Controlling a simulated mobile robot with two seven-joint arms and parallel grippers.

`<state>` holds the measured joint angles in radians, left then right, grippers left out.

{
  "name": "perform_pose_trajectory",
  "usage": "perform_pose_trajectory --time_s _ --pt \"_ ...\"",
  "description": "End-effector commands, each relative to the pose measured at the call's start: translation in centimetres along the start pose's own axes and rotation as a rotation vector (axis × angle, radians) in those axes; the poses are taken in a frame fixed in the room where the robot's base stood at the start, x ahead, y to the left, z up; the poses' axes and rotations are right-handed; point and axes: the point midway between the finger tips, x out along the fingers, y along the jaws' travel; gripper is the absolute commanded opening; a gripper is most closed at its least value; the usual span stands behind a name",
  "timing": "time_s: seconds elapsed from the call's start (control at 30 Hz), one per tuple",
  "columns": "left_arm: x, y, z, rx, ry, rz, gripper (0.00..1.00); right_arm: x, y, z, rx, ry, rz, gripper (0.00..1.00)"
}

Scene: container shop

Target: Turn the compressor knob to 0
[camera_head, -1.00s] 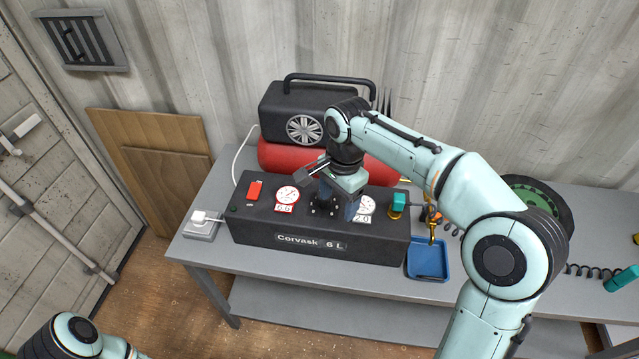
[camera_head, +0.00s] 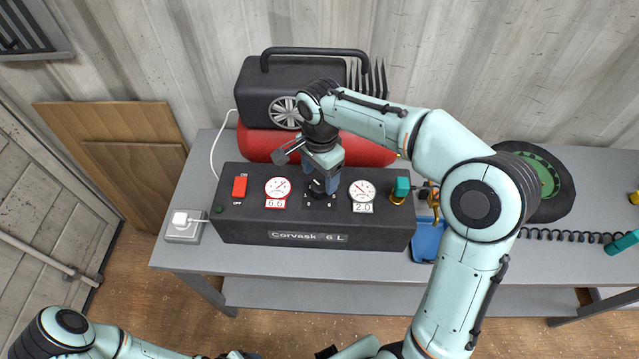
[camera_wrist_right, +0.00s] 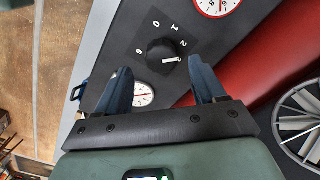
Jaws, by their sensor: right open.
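The compressor knob (camera_wrist_right: 162,54) is round and black with a white pointer mark. It sits on a dark dial plate with white numerals, among them 0, 1, 2 and 6. The pointer lies on the side of the 2, away from the 0. My right gripper (camera_wrist_right: 160,68) is open, its two blue fingers apart with the knob between and beyond their tips; I see no contact.
A red-rimmed gauge (camera_head: 277,189) reading 6.6 and a black-rimmed gauge (camera_head: 362,192) reading 2.0 flank the knob. A red switch (camera_head: 240,186) marked OFF is at left. Behind are a red tank (camera_head: 262,143) and black motor housing (camera_head: 262,95). A blue tray (camera_head: 428,240) is at right.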

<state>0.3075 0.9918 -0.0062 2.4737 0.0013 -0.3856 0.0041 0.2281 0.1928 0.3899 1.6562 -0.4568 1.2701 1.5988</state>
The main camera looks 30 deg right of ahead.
Motion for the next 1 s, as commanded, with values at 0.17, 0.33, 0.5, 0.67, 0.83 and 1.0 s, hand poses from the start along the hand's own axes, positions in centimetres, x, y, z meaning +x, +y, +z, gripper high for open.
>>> perform_pose_trajectory --time_s 0.17,0.33,0.5,0.67,0.83,1.0 --pt "0.4 -0.2 0.2 -0.001 -0.003 -0.001 0.69 2.7 0.0 0.0 0.000 0.000 0.002 0.69" --pt "0.5 -0.2 0.3 -0.001 -0.003 -0.001 0.69 3.7 0.0 0.0 -0.001 0.000 0.000 0.69" --pt "0.5 -0.2 0.2 -0.001 -0.003 -0.001 0.69 3.9 0.0 0.0 -0.001 0.000 -0.001 0.69" --pt "0.5 -0.2 0.2 -0.001 -0.003 -0.001 0.69 3.8 0.0 0.0 -0.001 0.000 -0.001 0.56" --pt "0.5 -0.2 0.2 -0.001 -0.003 -0.001 0.69 3.8 0.0 0.0 -0.001 0.000 -0.001 0.13" --pt "0.5 -0.2 0.2 -0.001 -0.003 -0.001 0.69 3.8 0.0 0.0 -0.007 0.000 -0.001 0.13"
